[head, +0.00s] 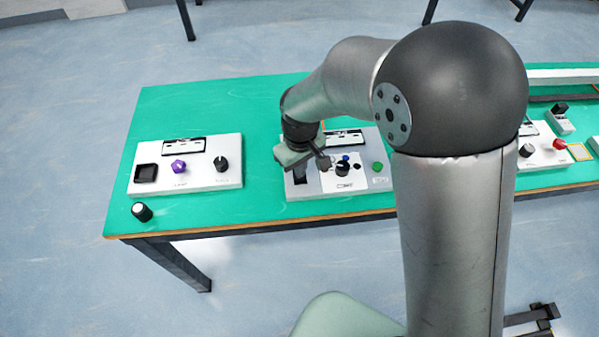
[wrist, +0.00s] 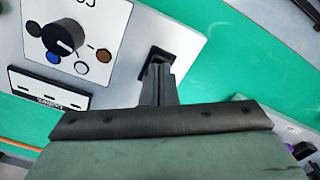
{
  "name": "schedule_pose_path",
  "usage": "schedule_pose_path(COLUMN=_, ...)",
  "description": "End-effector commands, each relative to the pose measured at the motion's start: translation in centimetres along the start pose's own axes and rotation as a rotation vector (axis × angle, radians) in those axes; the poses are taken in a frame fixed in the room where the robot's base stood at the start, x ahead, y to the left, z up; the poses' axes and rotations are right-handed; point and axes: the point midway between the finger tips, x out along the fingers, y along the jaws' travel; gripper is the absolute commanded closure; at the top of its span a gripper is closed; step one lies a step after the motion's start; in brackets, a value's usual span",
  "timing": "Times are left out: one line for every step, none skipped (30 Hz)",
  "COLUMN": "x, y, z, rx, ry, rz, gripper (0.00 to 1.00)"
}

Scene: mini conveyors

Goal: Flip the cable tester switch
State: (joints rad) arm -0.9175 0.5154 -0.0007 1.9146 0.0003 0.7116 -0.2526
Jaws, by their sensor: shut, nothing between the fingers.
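The grey-white panel (head: 378,184) under my gripper stands mid-table and also shows in the wrist view (wrist: 190,40). It bears a black square switch frame (wrist: 152,57) in the wrist view; its lever is hidden behind the fingers. My gripper (wrist: 160,72) is shut and empty, with its fingertips right at this switch; I cannot tell whether they touch it. In the head view my gripper (head: 299,182) points down at the panel's left part. The panels' labels are too small to read, so I cannot confirm which is the cable tester.
The same panel has a black dial (wrist: 62,37) with coloured spots and a green button (head: 377,167). Another panel (head: 210,181) with a purple knob (head: 179,166) stands left. A loose black knob (head: 142,211) lies near the front-left table edge. More devices stand right, partly behind my arm.

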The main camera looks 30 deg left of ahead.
Motion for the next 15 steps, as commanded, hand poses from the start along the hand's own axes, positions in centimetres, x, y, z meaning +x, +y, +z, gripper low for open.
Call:
schedule_pose_path(x=0.15, y=0.00, z=0.01, rx=0.000, ry=0.000, rz=0.000, gripper=1.00)
schedule_pose_path(x=0.20, y=0.00, z=0.01, rx=0.000, ry=0.000, rz=0.000, gripper=1.00)
schedule_pose_path(x=0.26, y=0.00, z=0.01, rx=0.000, ry=0.000, rz=0.000, gripper=1.00)
schedule_pose_path(x=0.30, y=0.00, z=0.01, rx=0.000, ry=0.000, rz=0.000, gripper=1.00)
schedule_pose_path(x=0.35, y=0.00, z=0.01, rx=0.000, ry=0.000, rz=0.000, gripper=1.00)
schedule_pose_path(x=0.41, y=0.00, z=0.01, rx=0.000, ry=0.000, rz=0.000, gripper=1.00)
schedule_pose_path(x=0.45, y=0.00, z=0.01, rx=0.000, ry=0.000, rz=0.000, gripper=1.00)
schedule_pose_path(x=0.50, y=0.00, z=0.01, rx=0.000, ry=0.000, rz=0.000, gripper=1.00)
schedule_pose_path(x=0.56, y=0.01, z=0.01, rx=0.000, ry=0.000, rz=0.000, gripper=1.00)
schedule_pose_path(x=0.60, y=0.01, z=0.01, rx=0.000, ry=0.000, rz=0.000, gripper=1.00)
schedule_pose_path(x=0.65, y=0.01, z=0.01, rx=0.000, ry=0.000, rz=0.000, gripper=1.00)
schedule_pose_path(x=0.71, y=0.01, z=0.01, rx=0.000, ry=0.000, rz=0.000, gripper=1.00)
schedule_pose_path(x=0.76, y=0.01, z=0.01, rx=0.000, ry=0.000, rz=0.000, gripper=1.00)
schedule_pose_path(x=0.80, y=0.01, z=0.01, rx=0.000, ry=0.000, rz=0.000, gripper=1.00)
schedule_pose_path(x=0.86, y=0.01, z=0.01, rx=0.000, ry=0.000, rz=0.000, gripper=1.00)
